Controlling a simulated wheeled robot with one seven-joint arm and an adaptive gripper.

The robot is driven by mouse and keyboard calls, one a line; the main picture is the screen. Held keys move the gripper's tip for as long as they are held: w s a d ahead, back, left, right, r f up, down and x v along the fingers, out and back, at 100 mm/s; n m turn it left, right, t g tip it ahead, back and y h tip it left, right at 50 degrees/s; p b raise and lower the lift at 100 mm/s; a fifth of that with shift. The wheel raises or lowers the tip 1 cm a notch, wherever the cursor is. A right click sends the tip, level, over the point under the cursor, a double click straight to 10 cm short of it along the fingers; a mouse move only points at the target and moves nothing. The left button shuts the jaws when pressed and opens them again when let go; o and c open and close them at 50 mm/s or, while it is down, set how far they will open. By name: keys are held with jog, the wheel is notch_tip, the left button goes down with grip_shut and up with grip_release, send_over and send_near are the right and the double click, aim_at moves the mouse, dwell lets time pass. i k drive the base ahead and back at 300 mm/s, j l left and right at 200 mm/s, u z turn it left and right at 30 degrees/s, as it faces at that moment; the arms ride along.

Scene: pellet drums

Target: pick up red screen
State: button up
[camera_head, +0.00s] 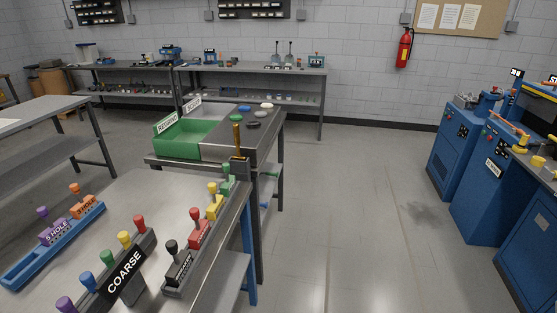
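Two red-handled pieces stand on the near metal table. A red block with a red knob (198,230) is in the right-hand row, between a black-knobbed block (178,266) and a yellow one (214,203). Another red knob (140,223) is at the far end of the dark rack (124,272) marked "COARSE", beside a yellow knob (124,238). I cannot tell from the shapes alone which of them is the red screen. My gripper is not in view.
A blue rack (30,270) with purple and orange pieces lies at left. A green bin (187,139) marked "REGRIND" is on the table behind. Blue machines (478,205) stand at right. The floor (345,210) between is clear.

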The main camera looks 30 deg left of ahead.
aim_at(196, 240)
jog(key=k+j+u, duration=0.1)
jog(key=u, duration=1.55)
jog(key=i+l, duration=0.55)
jog(key=i+l+z, duration=0.1)
jog(key=i+l, duration=0.45)
jog(key=i, duration=0.2)
